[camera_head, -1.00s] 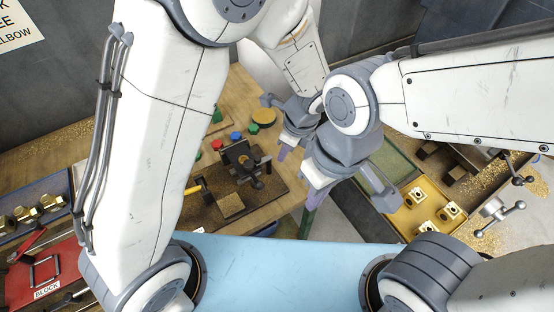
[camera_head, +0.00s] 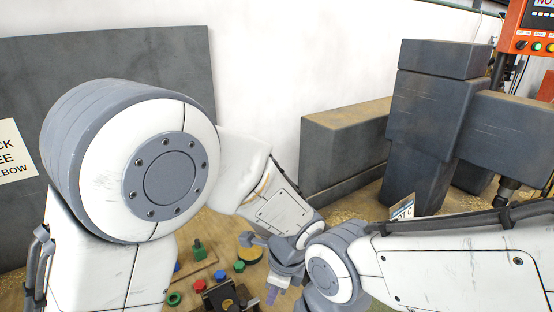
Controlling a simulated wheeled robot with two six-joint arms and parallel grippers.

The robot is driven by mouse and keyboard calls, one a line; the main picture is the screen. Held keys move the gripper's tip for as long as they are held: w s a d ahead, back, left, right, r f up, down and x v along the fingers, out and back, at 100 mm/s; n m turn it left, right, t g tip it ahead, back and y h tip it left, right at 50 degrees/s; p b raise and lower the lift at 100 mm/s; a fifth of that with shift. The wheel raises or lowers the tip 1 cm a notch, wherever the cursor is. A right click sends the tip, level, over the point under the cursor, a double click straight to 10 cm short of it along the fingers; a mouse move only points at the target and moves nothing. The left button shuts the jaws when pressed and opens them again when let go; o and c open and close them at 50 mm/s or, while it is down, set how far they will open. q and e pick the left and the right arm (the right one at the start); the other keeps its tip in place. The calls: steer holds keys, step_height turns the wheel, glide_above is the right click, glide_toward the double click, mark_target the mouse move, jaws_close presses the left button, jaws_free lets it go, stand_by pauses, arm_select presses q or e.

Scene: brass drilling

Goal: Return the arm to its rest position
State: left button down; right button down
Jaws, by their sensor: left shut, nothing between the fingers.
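My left arm comes in from the left, with its big round elbow close to the camera. Its forearm reaches down to the middle. My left gripper (camera_head: 271,296) is shut and empty, its fingers pointing down over the bench near the lower edge. It is apart from the small parts left of it. My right arm comes in from the right, and its wrist is next to the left gripper in the picture. Only the top of my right gripper (camera_head: 314,301) shows; its fingers are cut off by the lower edge.
On the wooden bench are a yellow-topped round piece (camera_head: 249,255), a green part (camera_head: 199,249), a green ring (camera_head: 174,299), a red knob (camera_head: 199,285) and a dark fixture (camera_head: 222,297). Large dark machine blocks (camera_head: 432,125) stand at the back right, an orange control panel (camera_head: 528,28) beyond.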

arm_select(q)
steer(key=s+a+r+n+h+b, duration=0.1)
steer(key=s+a+n, duration=0.1)
steer(key=s+n, duration=0.5)
steer(key=s+a+r+n+g+h+b, duration=0.1)
steer(key=s+r+n+h+b, duration=0.1)
steer(key=s+n, duration=0.4)
steer(key=s, duration=0.3)
steer(key=shift+a+r+n+b, duration=0.25)
steer(key=shift+a+n+b, duration=0.05)
steer(key=shift+a+n, duration=0.1)
